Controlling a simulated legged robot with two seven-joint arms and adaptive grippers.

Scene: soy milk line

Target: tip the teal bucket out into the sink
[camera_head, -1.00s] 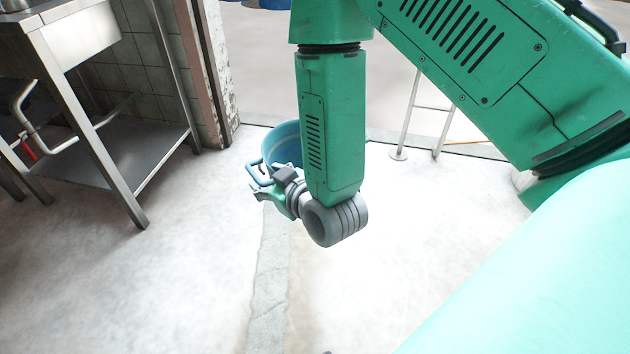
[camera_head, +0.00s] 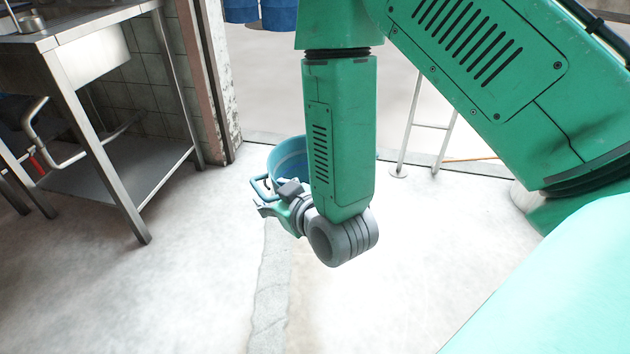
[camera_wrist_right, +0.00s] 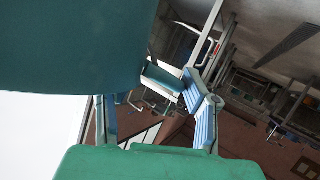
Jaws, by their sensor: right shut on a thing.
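The teal bucket (camera_head: 287,158) hangs in front of me in the head view, partly hidden behind my right forearm. My right gripper (camera_head: 264,197) is at the bucket's near left side and is shut on it, by the blue handle as far as I can see. In the right wrist view the bucket (camera_wrist_right: 75,45) fills the upper left, beside my fingers (camera_wrist_right: 155,112). My left gripper is not in view.
The sink stand has steel legs and a low shelf (camera_head: 125,185). A worn door post (camera_head: 215,90) rises between sink and bucket. Blue barrels (camera_head: 278,14) stand at the back, and a metal frame (camera_head: 425,125) stands to the right. The pale floor in front is clear.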

